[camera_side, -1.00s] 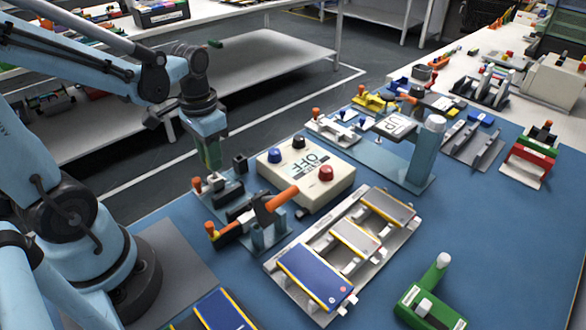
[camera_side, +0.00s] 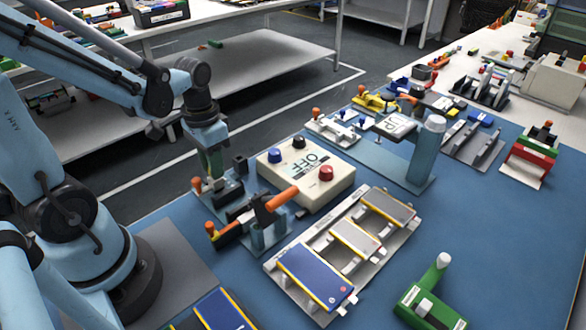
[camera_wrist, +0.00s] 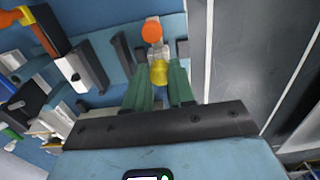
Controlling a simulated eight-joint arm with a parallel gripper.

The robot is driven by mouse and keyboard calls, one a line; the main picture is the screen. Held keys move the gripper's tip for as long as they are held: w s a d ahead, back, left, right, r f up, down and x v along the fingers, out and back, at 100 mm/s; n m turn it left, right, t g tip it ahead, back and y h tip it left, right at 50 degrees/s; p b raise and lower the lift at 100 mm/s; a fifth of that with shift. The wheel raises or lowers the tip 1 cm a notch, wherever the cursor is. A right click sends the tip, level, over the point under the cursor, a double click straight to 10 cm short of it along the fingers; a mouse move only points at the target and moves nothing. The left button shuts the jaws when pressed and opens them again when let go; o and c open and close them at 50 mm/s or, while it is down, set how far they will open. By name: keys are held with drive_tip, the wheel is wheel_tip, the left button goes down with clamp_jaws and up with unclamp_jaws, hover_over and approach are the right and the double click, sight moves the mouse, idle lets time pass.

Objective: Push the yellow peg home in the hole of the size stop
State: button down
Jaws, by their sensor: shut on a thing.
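In the wrist view a yellow peg (camera_wrist: 158,73) sits between the two green fingertips of my gripper (camera_wrist: 160,85), which are shut on it. An orange ball knob (camera_wrist: 151,32) stands just beyond the peg. In the side view my gripper (camera_side: 213,170) points down at the low dark fixture with an orange knob (camera_side: 196,184), left of the OFF box; this looks like the size stop. The yellow peg cannot be made out in the side view. The hole is hidden, so I cannot tell how deep the peg sits.
An orange-handled clamp (camera_side: 270,205) stands close to the right of my gripper. The cream OFF box (camera_side: 305,175) is behind it. A pale rack (camera_side: 355,245) of pouch cells and a green fixture (camera_side: 430,300) lie farther right. Blue mat between them is bare.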

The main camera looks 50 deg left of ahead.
drive_tip(key=shift+f, duration=0.4)
drive_tip(key=c, duration=0.9)
unclamp_jaws()
drive_tip(key=shift+r, duration=6.05)
drive_tip(key=shift+d, duration=0.1)
drive_tip(key=shift+w+d+f+t, duration=0.4)
drive_tip(key=shift+w+d+t, duration=0.1)
drive_tip(key=shift+d+t, duration=0.75)
drive_tip(key=shift+w+d+f+t, duration=0.4)
drive_tip(key=shift+w+d+t, duration=0.1)
drive_tip(key=shift+d+t, duration=0.7)
drive_tip(key=shift+w+d+f+t, duration=0.4)
drive_tip(key=shift+w+d+t, duration=0.1)
drive_tip(key=shift+d+t, duration=0.75)
